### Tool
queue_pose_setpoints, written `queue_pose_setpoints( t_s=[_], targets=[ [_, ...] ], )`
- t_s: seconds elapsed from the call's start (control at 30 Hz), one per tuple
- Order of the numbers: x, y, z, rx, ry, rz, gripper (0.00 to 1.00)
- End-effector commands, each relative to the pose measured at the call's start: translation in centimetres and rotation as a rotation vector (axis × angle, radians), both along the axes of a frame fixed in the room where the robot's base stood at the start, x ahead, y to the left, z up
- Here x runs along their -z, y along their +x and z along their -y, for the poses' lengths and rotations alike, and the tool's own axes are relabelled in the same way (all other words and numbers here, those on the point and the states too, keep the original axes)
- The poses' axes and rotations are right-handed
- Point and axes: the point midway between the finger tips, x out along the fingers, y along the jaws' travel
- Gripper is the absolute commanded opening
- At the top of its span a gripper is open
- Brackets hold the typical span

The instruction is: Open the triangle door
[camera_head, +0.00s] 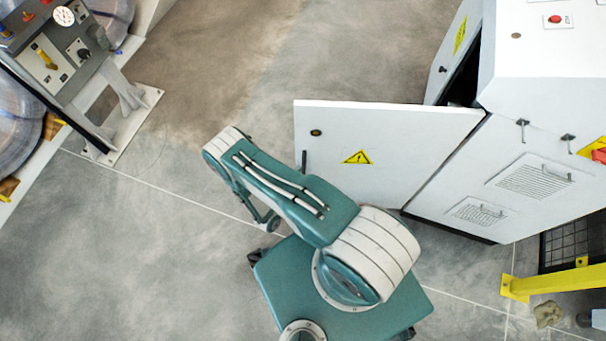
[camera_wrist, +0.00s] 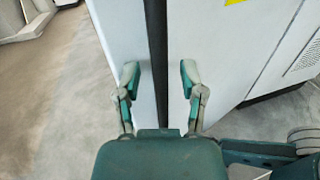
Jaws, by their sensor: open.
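The triangle door (camera_head: 400,140) is a white panel with a yellow warning triangle (camera_head: 358,157), standing swung out from the white cabinet in the head view. Its dark handle (camera_head: 303,160) is near the door's left edge. The fingers are open, one on each side of the bar, with visible space between. I cannot tell how deep the bar sits between them. In the head view the fingers are not clearly visible.
The white cabinet (camera_head: 550,120) has vents, latches and a red button (camera_head: 554,19). A yellow barrier (camera_head: 555,282) stands at lower right. A gauge panel (camera_head: 62,45) stands at upper left. The floor (camera_head: 130,250) to the left of the door is clear.

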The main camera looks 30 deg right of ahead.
Motion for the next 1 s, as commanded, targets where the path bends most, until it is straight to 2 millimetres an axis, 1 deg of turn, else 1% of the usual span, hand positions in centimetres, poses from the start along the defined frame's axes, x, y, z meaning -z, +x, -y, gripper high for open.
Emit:
queue_pose_setpoints(
  t_s=[0.17,0.27,0.37,0.83,1.0],
  targets=[
    [0.0,-0.1,0.0,0.000,0.000,-0.001,0.52],
    [0.0,-0.3,-0.5,-0.002,0.000,-0.001,0.52],
    [0.0,-0.7,-1.6,-0.005,0.000,-0.001,0.52],
    [0.1,-3.9,-8.1,-0.006,0.000,0.000,0.52],
    [0.2,-4.9,-9.9,-0.003,0.001,0.000,0.52]
  ],
)
